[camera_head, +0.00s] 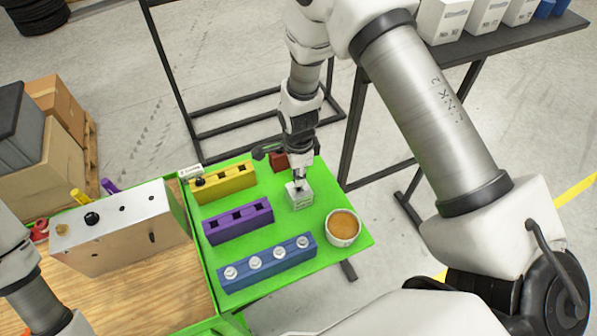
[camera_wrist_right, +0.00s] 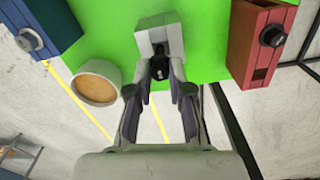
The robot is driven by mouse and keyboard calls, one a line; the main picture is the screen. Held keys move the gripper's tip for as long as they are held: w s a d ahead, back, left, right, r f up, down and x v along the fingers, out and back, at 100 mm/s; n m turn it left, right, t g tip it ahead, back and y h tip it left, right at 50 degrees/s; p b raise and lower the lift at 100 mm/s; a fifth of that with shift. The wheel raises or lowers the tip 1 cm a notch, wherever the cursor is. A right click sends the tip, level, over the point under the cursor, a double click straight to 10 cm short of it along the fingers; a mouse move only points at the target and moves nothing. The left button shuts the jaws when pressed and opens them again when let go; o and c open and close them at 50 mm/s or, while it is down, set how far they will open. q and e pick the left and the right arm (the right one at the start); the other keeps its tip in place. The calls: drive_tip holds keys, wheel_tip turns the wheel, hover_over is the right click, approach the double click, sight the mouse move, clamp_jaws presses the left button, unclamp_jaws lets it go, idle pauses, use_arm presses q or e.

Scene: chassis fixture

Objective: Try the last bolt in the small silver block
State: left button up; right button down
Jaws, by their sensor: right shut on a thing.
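The small silver block (camera_head: 299,195) sits on the green tray near its right side. It also shows at the top of the right wrist view (camera_wrist_right: 155,32). My right gripper (camera_head: 298,176) points down just above the block. In the right wrist view its fingers (camera_wrist_right: 160,88) are shut on a dark bolt (camera_wrist_right: 159,68), which is upright at the block. How far the bolt is in the hole is hidden. My left arm shows at the lower left edge, but its gripper is not in view.
The green tray (camera_head: 356,236) also holds a yellow block (camera_head: 224,183) with one black bolt, a purple block (camera_head: 238,222), a blue block (camera_head: 267,266) with several silver bolts, a red block (camera_wrist_right: 252,55) and a round cup (camera_head: 342,228). A metal-topped chassis (camera_head: 120,215) stands left.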

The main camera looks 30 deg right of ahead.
sight(299, 190)
drive_tip(key=shift+f+b, duration=1.2)
drive_tip(key=shift+f, duration=0.9)
drive_tip(key=c, duration=1)
unclamp_jaws()
drive_tip(key=shift+r, duration=0.15)
wheel_tip(299, 190, up, 6)
drive_tip(key=p, duration=0.5)
